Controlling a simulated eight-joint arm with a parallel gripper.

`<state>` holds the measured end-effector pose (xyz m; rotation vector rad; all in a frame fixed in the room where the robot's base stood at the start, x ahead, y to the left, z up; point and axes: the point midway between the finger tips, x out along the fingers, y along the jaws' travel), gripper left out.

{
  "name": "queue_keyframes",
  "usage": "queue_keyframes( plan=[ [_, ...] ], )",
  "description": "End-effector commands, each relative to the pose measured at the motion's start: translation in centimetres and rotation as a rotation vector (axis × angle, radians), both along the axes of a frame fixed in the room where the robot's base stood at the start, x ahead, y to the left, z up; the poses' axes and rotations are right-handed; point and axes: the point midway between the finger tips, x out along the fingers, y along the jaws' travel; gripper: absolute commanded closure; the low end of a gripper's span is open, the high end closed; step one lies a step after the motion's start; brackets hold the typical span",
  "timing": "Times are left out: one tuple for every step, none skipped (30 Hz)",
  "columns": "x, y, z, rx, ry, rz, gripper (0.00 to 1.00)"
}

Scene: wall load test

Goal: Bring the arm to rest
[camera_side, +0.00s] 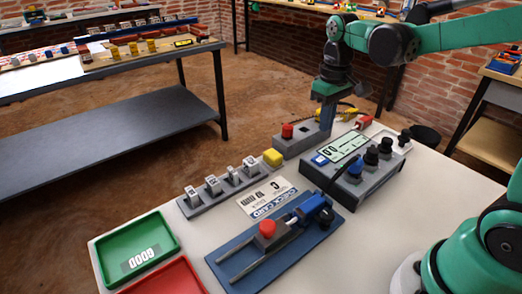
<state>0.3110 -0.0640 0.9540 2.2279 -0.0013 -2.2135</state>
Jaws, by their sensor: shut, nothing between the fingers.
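My arm reaches in from the upper right. My gripper (327,118) points down at the far side of the white work table (425,195), with its fingers together and nothing seen between them. It is just right of the grey box (296,146) with a red button (287,130). It is behind the grey meter unit (352,184) with a display (342,148) and black knobs. Whether the fingertips touch anything below cannot be told.
Green (118,240) and red (187,266) trays sit front left. Other benches stand around.

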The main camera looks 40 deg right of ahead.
Motion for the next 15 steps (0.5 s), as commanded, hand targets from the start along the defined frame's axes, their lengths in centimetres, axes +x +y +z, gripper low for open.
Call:
queue_keyframes(
  plan=[
    [-0.3, 0.4, 0.3, -0.005, -0.023, 0.002, 1.0],
    [-0.5, 0.7, 0.4, -0.008, -0.045, 0.002, 1.0],
    [-0.9, 1.1, 0.7, -0.014, -0.08, 0.003, 1.0],
    [-1.2, 1.5, 0.9, -0.018, -0.11, 0.004, 1.0],
    [-1.5, 1.9, 1.1, -0.022, -0.144, 0.004, 1.0],
    [-2.0, 2.5, 1.3, -0.026, -0.192, 0.005, 1.0],
    [-2.4, 2.9, 1.4, -0.028, -0.231, 0.005, 1.0],
    [-2.7, 3.3, 1.5, -0.03, -0.269, 0.005, 1.0],
    [-3.2, 3.8, 1.6, -0.03, -0.318, 0.005, 1.0],
    [-3.5, 4.2, 1.6, -0.029, -0.354, 0.004, 1.0],
    [-3.8, 4.5, 1.6, -0.027, -0.389, 0.005, 1.0],
    [-4.1, 4.9, 1.5, -0.024, -0.432, 0.004, 1.0],
    [-4.4, 5.2, 1.5, -0.021, -0.462, 0.003, 1.0],
    [-4.6, 5.4, 1.4, -0.018, -0.49, 0.005, 1.0],
    [-4.8, 5.7, 1.3, -0.014, -0.522, 0.003, 1.0]
  ],
)
